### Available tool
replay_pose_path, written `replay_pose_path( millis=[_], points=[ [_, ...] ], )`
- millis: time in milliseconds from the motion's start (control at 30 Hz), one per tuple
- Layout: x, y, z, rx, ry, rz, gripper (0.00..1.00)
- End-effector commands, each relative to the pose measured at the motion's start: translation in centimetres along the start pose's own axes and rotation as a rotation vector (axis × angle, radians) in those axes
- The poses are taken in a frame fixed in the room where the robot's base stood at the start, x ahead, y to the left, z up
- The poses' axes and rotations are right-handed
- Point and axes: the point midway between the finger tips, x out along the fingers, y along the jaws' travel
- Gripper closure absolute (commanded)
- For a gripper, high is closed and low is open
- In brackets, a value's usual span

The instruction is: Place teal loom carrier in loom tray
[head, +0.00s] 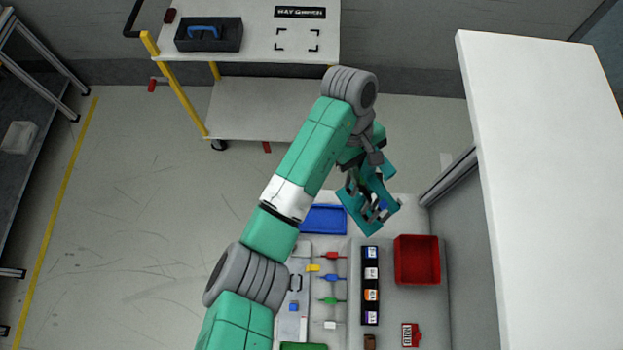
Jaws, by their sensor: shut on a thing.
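The teal loom carrier (369,222) is an open, frame-like piece, held tilted above the back of the workbench. My gripper (369,186) is shut on it at the end of my green and white arm. The fingers are small and partly hidden by the wrist and the carrier. A shallow blue tray (323,219) lies on the bench just left of the carrier, its left side partly hidden by my arm. I cannot tell from its look whether it is the loom tray.
A red bin (417,260) stands right of a black strip (370,286) of labelled parts. Several coloured connectors (333,278) lie left of the strip. A green tray (304,346) is cut off at the bottom. A white cart (262,50) with a dark toolbox (208,36) stands behind. A large white panel (545,180) rises at right.

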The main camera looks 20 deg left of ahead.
Motion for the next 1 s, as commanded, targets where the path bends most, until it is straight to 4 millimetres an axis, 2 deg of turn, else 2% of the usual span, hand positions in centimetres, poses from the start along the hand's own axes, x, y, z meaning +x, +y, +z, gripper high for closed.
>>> replay_pose_path(
  millis=[100, 200, 333, 433, 633, 833, 1000],
  points=[
    [0.7, -2.6, -2.4, -0.298, -0.009, 0.123, 1.00],
    [1.7, -5.3, -4.6, -0.516, -0.006, 0.213, 1.00],
    [3.0, -8.8, -6.7, -0.729, -0.003, 0.301, 1.00],
    [3.6, -10.5, -7.6, -0.817, -0.001, 0.339, 1.00],
    [4.3, -11.2, -8.2, -0.853, 0.000, 0.355, 1.00],
    [8.1, -11.2, -9.7, -0.851, -0.001, 0.352, 1.00],
    [9.3, -11.0, -10.3, -0.848, 0.001, 0.355, 1.00]
  ],
)
